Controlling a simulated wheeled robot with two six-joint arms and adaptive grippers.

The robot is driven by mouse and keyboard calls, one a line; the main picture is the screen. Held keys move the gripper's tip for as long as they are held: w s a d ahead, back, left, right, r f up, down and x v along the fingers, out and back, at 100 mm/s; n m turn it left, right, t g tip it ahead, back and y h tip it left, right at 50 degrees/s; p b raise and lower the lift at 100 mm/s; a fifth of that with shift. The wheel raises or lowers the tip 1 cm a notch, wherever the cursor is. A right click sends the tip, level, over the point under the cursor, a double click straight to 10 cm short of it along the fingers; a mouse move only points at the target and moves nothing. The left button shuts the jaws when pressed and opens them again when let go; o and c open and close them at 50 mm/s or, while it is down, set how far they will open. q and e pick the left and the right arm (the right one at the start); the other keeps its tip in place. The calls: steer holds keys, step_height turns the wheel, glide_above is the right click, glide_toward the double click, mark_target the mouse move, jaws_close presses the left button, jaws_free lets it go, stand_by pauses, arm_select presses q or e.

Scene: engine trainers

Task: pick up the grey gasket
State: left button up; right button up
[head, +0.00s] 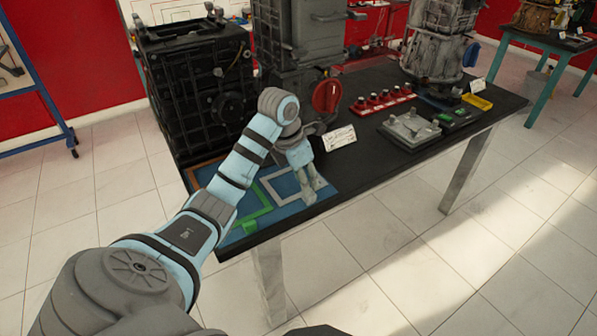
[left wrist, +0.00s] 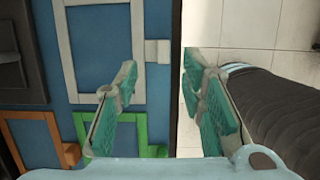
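The grey gasket (head: 269,192) is a flat rectangular frame lying on the blue mat (head: 285,188) near the table's front edge. In the left wrist view the gasket (left wrist: 68,50) lies at the upper left, ahead of the fingers. My left gripper (head: 308,195) hangs over the gasket's right side in the head view and hides part of it. In the left wrist view my left gripper (left wrist: 163,105) has its teal-padded fingers apart, with nothing between them. The gasket's right side lies near the left finger. I cannot tell the height above it. My right gripper is out of view.
A green frame (left wrist: 92,120) and an orange frame (left wrist: 40,116) lie on the same mat. Floor is open in front.

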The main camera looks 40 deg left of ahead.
mark_target(311, 195)
arm_select(q)
steer(key=x, duration=0.2)
steer(key=b+x, duration=0.1)
steer(key=x, duration=0.2)
steer(key=shift+d+f, duration=0.15)
steer(key=shift+d, duration=0.1)
steer(key=shift+w+f, duration=0.2)
steer(key=shift+f, duration=0.15)
steer(key=shift+r, duration=0.1)
jaws_close()
